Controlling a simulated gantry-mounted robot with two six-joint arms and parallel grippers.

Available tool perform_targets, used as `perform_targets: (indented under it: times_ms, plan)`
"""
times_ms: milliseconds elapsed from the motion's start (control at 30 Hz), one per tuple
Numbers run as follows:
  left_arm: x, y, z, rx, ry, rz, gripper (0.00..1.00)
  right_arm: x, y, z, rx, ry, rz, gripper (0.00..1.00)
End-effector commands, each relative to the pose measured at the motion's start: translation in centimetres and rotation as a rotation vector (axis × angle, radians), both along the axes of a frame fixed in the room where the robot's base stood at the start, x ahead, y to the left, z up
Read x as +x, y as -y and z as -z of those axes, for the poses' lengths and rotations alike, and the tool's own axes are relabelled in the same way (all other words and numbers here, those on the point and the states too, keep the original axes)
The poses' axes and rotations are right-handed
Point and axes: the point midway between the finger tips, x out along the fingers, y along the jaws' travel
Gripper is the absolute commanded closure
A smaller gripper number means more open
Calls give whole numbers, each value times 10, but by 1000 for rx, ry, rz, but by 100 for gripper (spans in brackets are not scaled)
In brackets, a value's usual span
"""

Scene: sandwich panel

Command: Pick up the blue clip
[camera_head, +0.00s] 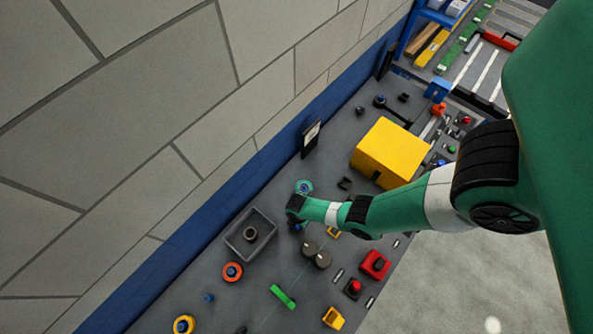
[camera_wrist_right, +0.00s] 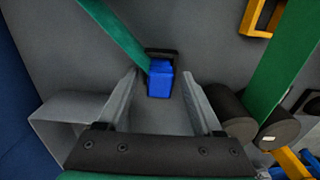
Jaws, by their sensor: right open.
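The blue clip (camera_wrist_right: 160,80) lies on the grey bench in the right wrist view, with a dark bracket-like part at its far end. My right gripper (camera_wrist_right: 160,74) is open, with one finger on each side of the clip. Gaps show between the fingers and the clip, and it is not held. In the head view my right arm reaches in from the right and its wrist end (camera_head: 296,206) is above the bench, beside the grey bin. The fingers are mostly hidden there. A small bit of blue shows just below the wrist. My left gripper is not in view.
A grey bin (camera_head: 262,258) stands to the left of the right gripper, and grey cylinders (camera_wrist_right: 235,115) stand close on its right. A yellow box (camera_head: 388,145) stands further along the bench. Several small coloured parts lie around. A wall runs along the bench's left side.

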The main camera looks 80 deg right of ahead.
Motion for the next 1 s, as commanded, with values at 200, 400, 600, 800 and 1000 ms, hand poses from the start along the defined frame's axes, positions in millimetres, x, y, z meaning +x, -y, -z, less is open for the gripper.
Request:
perform_targets:
  times_ms: [200,400,600,800,1000]
  plan:
    - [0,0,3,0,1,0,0,0,0,3,0,0,1,32]
    - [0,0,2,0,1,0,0,0,0,3,0,0,1,63]
    - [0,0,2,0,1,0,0,0,0,3,0,0,1,99]
    - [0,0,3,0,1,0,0,0,0,3,0,0,0,100]
    - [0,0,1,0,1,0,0,0,0,2,0,0,0,100]
